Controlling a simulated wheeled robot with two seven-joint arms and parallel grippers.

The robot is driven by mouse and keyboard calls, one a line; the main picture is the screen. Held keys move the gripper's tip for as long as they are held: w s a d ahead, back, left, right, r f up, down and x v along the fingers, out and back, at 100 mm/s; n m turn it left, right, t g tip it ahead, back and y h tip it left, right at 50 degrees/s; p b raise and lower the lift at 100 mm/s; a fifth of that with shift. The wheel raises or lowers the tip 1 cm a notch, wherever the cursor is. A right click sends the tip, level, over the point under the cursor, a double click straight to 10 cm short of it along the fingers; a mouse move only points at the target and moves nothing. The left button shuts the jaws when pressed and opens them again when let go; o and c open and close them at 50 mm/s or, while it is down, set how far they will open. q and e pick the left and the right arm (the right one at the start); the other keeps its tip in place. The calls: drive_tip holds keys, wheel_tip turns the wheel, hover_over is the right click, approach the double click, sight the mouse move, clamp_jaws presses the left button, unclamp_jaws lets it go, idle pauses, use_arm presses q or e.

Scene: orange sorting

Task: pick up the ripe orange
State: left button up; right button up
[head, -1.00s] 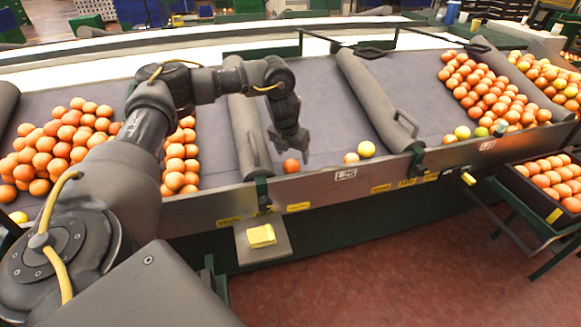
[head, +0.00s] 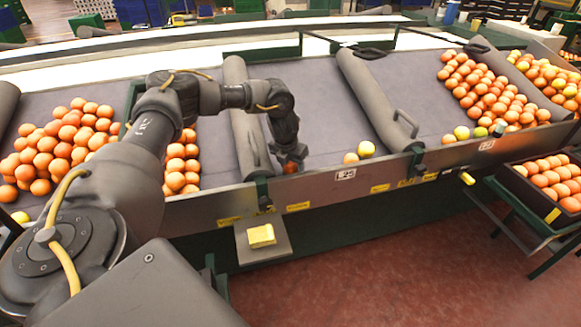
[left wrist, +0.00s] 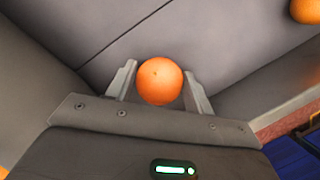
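The ripe orange (head: 290,167) lies on the grey sorting table near its front wall, just right of a padded divider. It also shows in the left wrist view (left wrist: 160,81), between the two fingers. My left gripper (head: 291,158) is right over it and hides its upper part in the head view. In the left wrist view the left gripper (left wrist: 160,84) is open, one finger on each side of the orange; a small gap seems to show on the sides. My right gripper is not in view.
The padded divider (head: 247,125) stands close on the left. A yellow-orange fruit (head: 351,158) and a yellow fruit (head: 366,149) lie to the right in the same lane. The front wall (head: 330,181) is close. The lane's back is clear.

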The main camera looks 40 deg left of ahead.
use_arm(q)
drive_tip(key=c, duration=0.5)
